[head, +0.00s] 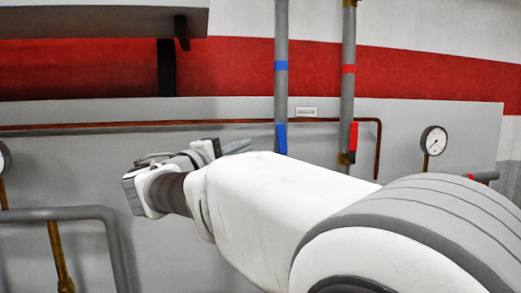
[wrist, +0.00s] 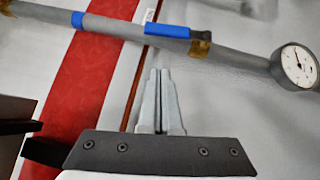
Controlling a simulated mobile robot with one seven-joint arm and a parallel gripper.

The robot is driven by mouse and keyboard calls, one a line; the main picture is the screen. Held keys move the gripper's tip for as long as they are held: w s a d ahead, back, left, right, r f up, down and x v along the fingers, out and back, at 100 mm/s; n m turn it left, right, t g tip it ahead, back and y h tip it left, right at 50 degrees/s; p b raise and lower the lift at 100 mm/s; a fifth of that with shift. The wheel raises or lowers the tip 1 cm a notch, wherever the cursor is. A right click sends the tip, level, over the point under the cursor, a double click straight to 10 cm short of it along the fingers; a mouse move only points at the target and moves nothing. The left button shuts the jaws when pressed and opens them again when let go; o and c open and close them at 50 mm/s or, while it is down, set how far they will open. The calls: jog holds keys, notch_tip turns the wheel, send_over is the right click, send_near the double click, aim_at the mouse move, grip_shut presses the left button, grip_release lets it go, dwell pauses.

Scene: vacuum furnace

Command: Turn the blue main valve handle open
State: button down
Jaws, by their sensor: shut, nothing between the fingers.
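The blue main valve handle (head: 281,138) is on the left vertical grey pipe in the head view, below a blue band. It lies along the pipe. In the wrist view the blue handle (wrist: 167,30) lies along the pipe, just beyond my fingertips. My gripper (wrist: 160,70) is shut and empty, its two grey fingers close together and pointing at the handle with a small apparent gap. In the head view my gripper (head: 245,145) is left of the handle; my arm hides the pipe's lower part.
A second pipe with a red handle (head: 353,137) stands to the right. A thin copper pipe (head: 200,124) runs along the grey panel. A round gauge (head: 433,140) is at the right. A bent grey pipe (head: 85,214) stands at the lower left.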

aim_at(280, 135)
jog(key=w+d, duration=0.3)
jog(key=d, duration=0.2)
jog(key=shift+r+p, duration=0.4)
jog(key=shift+r, duration=0.05)
jog(key=shift+w, duration=0.1)
jog(key=shift+w+d+r+m+g, duration=0.15)
jog(key=shift+d+r+m+g, duration=0.2)
jog(key=shift+d, duration=0.3)
jog(key=shift+d+r+m+g+y, duration=0.15)
jog(key=shift+d+m+g+y, duration=0.2)
jog(key=shift+m+y, duration=0.1)
